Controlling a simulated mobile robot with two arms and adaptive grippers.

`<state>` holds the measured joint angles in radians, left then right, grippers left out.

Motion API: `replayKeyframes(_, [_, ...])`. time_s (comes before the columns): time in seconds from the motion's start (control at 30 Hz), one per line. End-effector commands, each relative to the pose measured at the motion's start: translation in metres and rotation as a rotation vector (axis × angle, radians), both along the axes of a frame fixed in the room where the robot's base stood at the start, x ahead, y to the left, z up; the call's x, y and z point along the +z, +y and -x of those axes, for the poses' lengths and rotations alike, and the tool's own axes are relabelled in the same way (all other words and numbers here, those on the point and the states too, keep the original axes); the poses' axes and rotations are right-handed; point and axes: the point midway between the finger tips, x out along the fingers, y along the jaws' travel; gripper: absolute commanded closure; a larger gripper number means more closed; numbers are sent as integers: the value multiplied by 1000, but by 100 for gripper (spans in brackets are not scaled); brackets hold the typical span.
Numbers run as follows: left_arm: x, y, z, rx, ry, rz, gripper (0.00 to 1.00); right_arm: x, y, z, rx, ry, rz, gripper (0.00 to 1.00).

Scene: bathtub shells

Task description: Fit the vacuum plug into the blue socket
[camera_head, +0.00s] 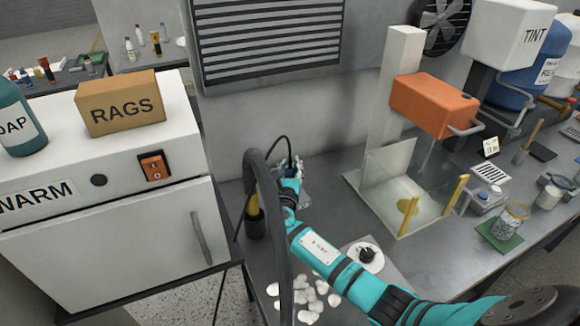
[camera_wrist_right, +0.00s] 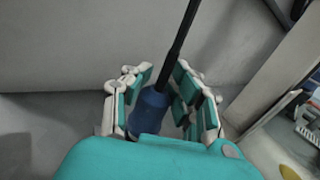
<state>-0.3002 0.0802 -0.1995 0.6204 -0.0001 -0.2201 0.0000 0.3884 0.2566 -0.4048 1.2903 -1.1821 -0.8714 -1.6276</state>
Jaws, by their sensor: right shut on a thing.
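My right gripper (camera_head: 291,172) is at the far side of the bench near the grey wall. It is shut around a blue cylindrical body, the vacuum plug (camera_wrist_right: 150,108), with a black cable leaving its top. The plug stands slightly tilted between the fingers in the right wrist view. The gripper also shows there (camera_wrist_right: 165,100). The black cable (camera_head: 272,138) loops up from the gripper and falls to the left. My teal palm hides the plug's lower end. I cannot make out a separate blue socket. My left gripper is not in view.
A thick dark hose (camera_head: 275,200) arches left of my right arm. White shells (camera_head: 305,296) and a plate (camera_head: 366,256) lie near the arm. A clear-walled station (camera_head: 390,165) with an orange box (camera_head: 430,104) stands to the right. The white warmer (camera_head: 110,235) is at left.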

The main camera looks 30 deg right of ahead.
Motion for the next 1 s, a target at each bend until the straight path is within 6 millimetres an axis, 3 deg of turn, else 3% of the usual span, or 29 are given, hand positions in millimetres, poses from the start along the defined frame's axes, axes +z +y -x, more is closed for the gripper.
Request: replayKeyframes(1.0, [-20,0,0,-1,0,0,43,-24,0,0,0,0,0,100])
